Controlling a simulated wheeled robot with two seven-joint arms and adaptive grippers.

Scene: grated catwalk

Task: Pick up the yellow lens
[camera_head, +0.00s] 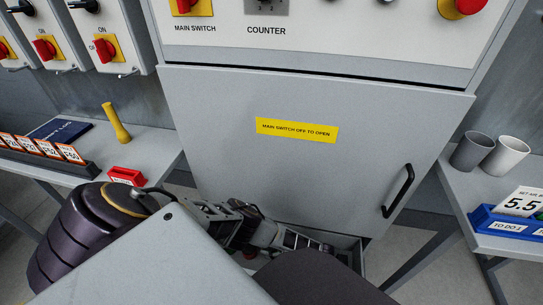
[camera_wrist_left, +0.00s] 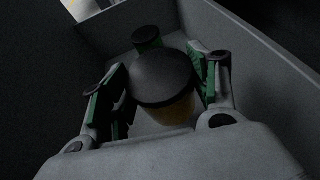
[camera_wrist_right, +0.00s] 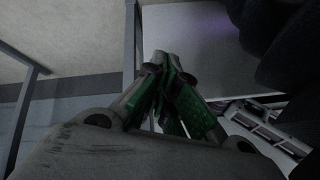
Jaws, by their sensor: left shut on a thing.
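The yellow lens (camera_wrist_left: 168,108) shows in the left wrist view as a short round piece with a black top and a dim amber-yellow side. My left gripper (camera_wrist_left: 160,84) has its green-padded fingers on either side of it and is shut on it, inside a grey-walled bin (camera_wrist_left: 265,75). In the head view the left gripper (camera_head: 300,241) is low in the middle, partly hidden by my arm links, and the lens cannot be made out. My right gripper (camera_wrist_right: 168,72) shows in the right wrist view with its fingertips together and nothing between them.
A green piece with a dark top (camera_wrist_left: 146,38) stands beyond the lens in the bin. A grey cabinet (camera_head: 310,165) with a black handle rises behind. Side tables hold a yellow handle (camera_head: 116,122), a red box (camera_head: 127,176), two cups (camera_head: 507,157) and a blue tray (camera_head: 505,226).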

